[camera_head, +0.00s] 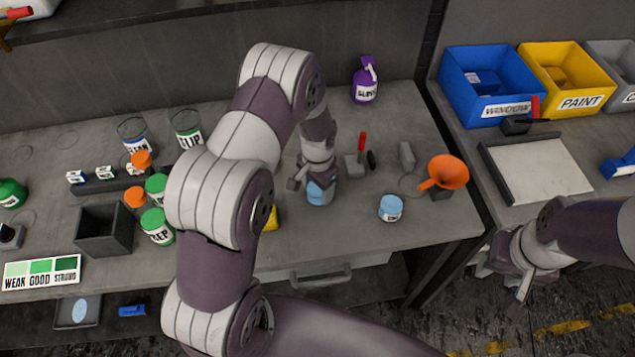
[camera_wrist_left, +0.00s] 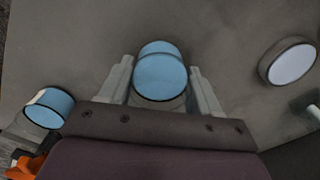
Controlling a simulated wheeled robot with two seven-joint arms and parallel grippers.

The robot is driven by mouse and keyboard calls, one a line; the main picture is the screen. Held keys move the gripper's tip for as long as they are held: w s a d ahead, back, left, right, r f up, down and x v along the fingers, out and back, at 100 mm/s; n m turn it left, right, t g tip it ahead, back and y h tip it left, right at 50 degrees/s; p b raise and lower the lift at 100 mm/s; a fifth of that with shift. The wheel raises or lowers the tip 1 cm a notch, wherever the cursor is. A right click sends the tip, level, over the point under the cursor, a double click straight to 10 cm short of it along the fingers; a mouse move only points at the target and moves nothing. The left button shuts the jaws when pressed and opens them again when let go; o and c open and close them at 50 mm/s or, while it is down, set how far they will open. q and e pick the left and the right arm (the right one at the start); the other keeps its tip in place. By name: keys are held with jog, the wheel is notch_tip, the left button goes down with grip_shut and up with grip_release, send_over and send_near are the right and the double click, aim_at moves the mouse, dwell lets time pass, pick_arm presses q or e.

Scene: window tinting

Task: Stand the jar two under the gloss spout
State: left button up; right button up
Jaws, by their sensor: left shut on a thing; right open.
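My left gripper (camera_head: 316,184) is shut on a light-blue jar (camera_head: 320,193) near the middle of the bench. In the left wrist view the jar (camera_wrist_left: 160,75) sits between the two fingers; I cannot read its label or tell whether it touches the bench. The purple bottle labelled GLOSS (camera_head: 365,84) stands at the back of the bench, right of and behind the held jar, with its spout on top. Another light-blue jar (camera_head: 391,208) stands to the right, its label seemingly ONE. My right gripper (camera_head: 505,280) is open and empty, off the bench's right side.
An orange funnel (camera_head: 446,171) stands near the bench's right edge. Green jars (camera_head: 158,226) and a dark open box (camera_head: 103,231) are on the left.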

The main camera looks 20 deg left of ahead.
pick_arm(q)
jog(key=shift+w+a+f, duration=0.1)
jog(key=shift+a+f, duration=0.1)
jog(key=shift+f, duration=0.05)
jog(key=o, duration=0.9)
jog(key=shift+o, duration=0.9)
jog(key=shift+d+r, duration=0.1)
jog(key=shift+d, duration=0.05)
jog(key=shift+r, duration=0.1)
